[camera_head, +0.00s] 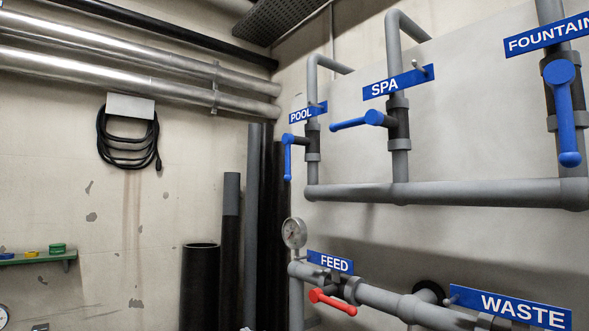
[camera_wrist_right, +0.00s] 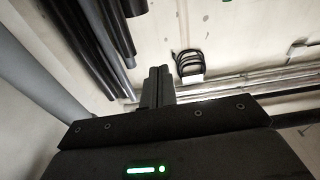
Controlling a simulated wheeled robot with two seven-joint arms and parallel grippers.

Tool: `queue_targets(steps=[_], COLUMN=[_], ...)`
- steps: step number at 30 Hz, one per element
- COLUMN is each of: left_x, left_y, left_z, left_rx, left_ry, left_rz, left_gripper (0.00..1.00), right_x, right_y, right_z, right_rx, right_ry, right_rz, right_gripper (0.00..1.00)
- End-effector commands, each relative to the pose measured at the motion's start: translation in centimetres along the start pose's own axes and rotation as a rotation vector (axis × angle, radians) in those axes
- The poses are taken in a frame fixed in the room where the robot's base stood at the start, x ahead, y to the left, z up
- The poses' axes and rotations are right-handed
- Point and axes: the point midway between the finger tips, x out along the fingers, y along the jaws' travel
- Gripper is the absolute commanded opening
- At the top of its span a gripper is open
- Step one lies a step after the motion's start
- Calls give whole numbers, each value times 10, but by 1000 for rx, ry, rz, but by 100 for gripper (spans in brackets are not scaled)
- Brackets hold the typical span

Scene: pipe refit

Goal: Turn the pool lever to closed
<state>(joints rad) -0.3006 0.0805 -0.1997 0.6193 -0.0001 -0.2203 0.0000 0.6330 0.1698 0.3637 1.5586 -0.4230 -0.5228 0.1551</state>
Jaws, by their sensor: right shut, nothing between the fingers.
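The pool lever (camera_head: 288,159) is blue and hangs straight down from its hub, in line with the vertical grey pool pipe. The blue POOL sign (camera_head: 303,114) is just above it. In the right wrist view my right gripper (camera_wrist_right: 159,70) has its dark fingers together, with nothing between them. It touches nothing that I can see, and the pool lever does not show in that view. Neither gripper shows in the head view, so their distance from the lever cannot be told.
The blue spa lever (camera_head: 350,123) points left toward the pool valve. The blue fountain lever (camera_head: 566,120) hangs down. A red feed lever (camera_head: 331,302) and pressure gauge (camera_head: 294,233) sit below. Dark pipes (camera_head: 231,250) stand in the corner; a coiled hose (camera_head: 127,143) hangs left.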

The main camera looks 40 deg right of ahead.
Motion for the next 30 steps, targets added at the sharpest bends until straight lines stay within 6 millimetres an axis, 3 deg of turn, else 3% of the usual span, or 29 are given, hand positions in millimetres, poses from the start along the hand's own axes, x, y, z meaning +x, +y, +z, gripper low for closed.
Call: queue_targets(steps=[1, 3, 6, 9, 12, 15, 18, 30], left_x=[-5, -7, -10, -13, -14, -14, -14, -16], left_y=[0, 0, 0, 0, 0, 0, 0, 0], left_z=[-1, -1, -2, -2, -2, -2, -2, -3], left_rx=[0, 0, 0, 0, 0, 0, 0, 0], left_ry=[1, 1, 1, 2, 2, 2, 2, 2], left_rz=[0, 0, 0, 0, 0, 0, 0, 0], left_gripper=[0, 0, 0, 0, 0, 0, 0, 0], right_x=[-4, -19, -51, -84, -110, -128, -137, -138], right_y=[14, 31, 51, 64, 75, 84, 88, 89], right_z=[-72, -151, -241, -304, -349, -379, -394, -399], right_rx=[-11, -27, -48, -66, -71, -68, -68, -67], right_ry=[106, 227, 373, 485, 575, 643, 677, 686], right_rz=[21, 50, 92, 130, 156, 168, 175, 175], right_gripper=[0, 0, 0, 0, 0, 0, 0, 0])
